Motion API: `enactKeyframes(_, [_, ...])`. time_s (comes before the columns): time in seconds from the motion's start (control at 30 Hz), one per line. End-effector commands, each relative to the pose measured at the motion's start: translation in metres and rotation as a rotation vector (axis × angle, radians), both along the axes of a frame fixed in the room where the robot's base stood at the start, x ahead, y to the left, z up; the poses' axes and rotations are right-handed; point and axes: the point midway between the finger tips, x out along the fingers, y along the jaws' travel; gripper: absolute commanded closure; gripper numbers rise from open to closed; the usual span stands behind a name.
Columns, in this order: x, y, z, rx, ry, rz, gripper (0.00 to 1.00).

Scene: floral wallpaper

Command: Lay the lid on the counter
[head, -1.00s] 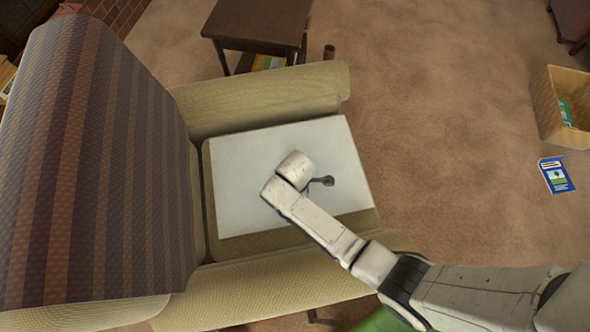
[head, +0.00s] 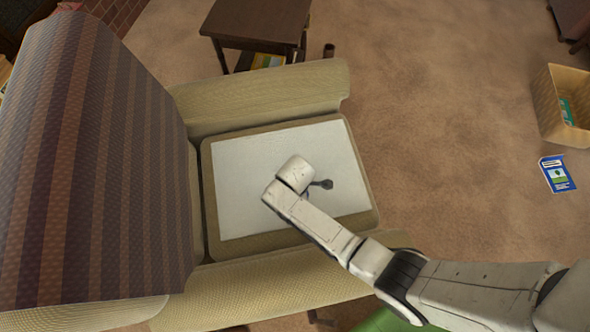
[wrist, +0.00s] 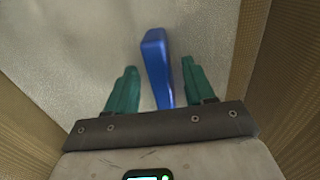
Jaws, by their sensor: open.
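The lid appears to be a flat, pale rectangular panel (head: 245,175) lying on the seat cushion of an armchair (head: 195,250); no counter shows. The panel's pale surface (wrist: 80,40) fills much of the wrist view.
The armchair's striped back (head: 90,170) rises at the left, and its arms flank the seat. A small dark table (head: 255,22) stands behind. A bin (head: 548,110) and a blue booklet (head: 556,174) are on the carpet at the right, with free floor between.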

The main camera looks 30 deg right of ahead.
Motion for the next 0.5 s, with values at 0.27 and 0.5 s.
enactKeyframes(0.27, [0.000, 0.000, 0.007, 0.001, -0.001, 0.000, 0.47])
enactKeyframes(0.5, [-0.002, 0.002, 0.048, 0.002, -0.004, 0.000, 0.47])
